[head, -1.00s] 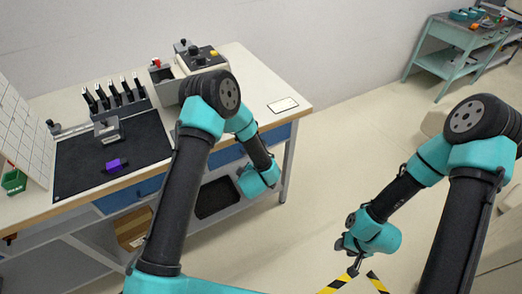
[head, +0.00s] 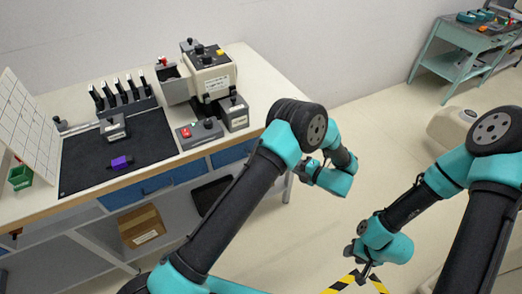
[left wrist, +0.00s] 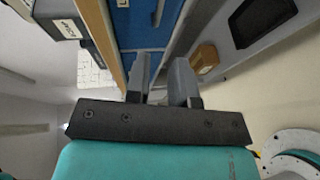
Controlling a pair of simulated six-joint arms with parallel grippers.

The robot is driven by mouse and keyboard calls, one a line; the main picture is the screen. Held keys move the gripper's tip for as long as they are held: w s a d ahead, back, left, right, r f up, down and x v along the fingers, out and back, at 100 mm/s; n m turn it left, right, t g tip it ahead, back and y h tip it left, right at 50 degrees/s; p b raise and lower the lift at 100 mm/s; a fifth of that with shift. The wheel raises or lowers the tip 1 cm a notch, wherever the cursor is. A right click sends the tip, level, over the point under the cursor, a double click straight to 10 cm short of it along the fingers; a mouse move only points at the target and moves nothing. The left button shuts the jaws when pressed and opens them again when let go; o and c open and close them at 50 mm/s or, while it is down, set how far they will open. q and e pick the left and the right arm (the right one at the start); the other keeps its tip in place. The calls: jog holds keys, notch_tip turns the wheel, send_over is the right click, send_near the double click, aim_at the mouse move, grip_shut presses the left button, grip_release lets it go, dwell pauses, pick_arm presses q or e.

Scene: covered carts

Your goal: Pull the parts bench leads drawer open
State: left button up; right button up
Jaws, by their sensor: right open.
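The parts bench (head: 262,75) stands at the left in the head view, with blue drawer fronts (head: 150,187) under its top edge. They look shut; I cannot tell which is the leads drawer. In the left wrist view a blue drawer front (left wrist: 140,32) with a dark handle (left wrist: 158,12) lies beyond my left gripper (left wrist: 164,78). Its two grey fingers are parted, with nothing seen between them. My right gripper (head: 363,273) is open and empty, low over the floor.
A grey machine (head: 212,78), a control box with a red button (head: 200,133), a tool rack (head: 125,98) and a purple part (head: 120,162) on a black mat (head: 80,165) stand on the bench. A cardboard box (head: 141,225) sits on the lower shelf.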

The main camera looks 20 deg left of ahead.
pick_arm(q)
jog(key=x, duration=1.7)
jog(key=shift+a, duration=0.25)
jog(key=shift+c, duration=0.5)
grip_shut()
